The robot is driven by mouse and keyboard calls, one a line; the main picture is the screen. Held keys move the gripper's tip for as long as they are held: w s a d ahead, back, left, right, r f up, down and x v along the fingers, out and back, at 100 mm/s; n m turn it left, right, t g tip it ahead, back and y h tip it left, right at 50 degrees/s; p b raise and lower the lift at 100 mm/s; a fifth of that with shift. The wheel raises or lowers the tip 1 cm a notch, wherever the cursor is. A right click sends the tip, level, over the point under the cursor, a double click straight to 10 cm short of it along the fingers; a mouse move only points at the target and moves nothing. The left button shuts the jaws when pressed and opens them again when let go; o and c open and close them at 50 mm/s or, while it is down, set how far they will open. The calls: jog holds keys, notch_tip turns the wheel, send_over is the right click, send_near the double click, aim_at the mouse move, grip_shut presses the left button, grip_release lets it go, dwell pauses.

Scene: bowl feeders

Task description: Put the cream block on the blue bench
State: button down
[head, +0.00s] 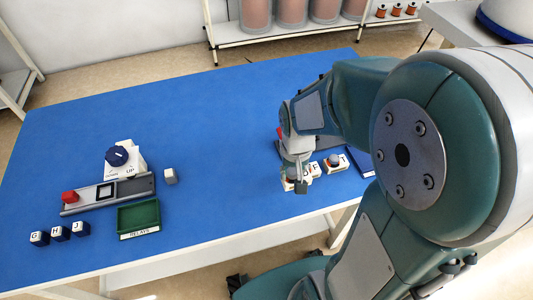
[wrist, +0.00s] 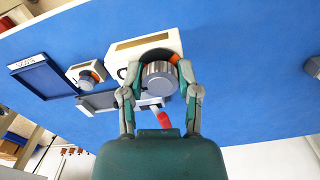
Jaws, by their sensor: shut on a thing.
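A small pale block (head: 170,177), greyish cream, stands on the blue bench (head: 200,110), left of the middle in the head view. My gripper (head: 298,184) is far to its right, low over the bench's front edge. In the wrist view my gripper (wrist: 161,75) is shut around a round grey knob (wrist: 158,80). The knob is on a cream box (wrist: 140,47) with a tan strip. The fingers hide part of the knob and box. The pale block does not show clearly in the wrist view.
A second knob unit (wrist: 86,76), a blue tray (wrist: 50,79) and a red lever (wrist: 163,119) are beside my gripper. At left are a green tray (head: 139,232), a panel with a red button (head: 70,196), a blue-dial unit (head: 117,155) and lettered blocks (head: 60,234). The bench's middle is clear.

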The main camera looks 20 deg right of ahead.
jog(key=w+f, duration=0.2)
jog(key=w+a+f, duration=0.1)
jog(key=w+f, duration=0.1)
jog(key=w+a+f, duration=0.1)
jog(key=w+f, duration=0.1)
jog(key=shift+w+f, duration=0.2)
jog(key=shift+w, duration=0.1)
jog(key=shift+w+a+f, duration=0.1)
jog(key=shift+w+f, duration=0.1)
jog(key=shift+f, duration=1.6)
jog(key=shift+f, duration=0.15)
jog(key=shift+c, duration=1.6)
grip_release()
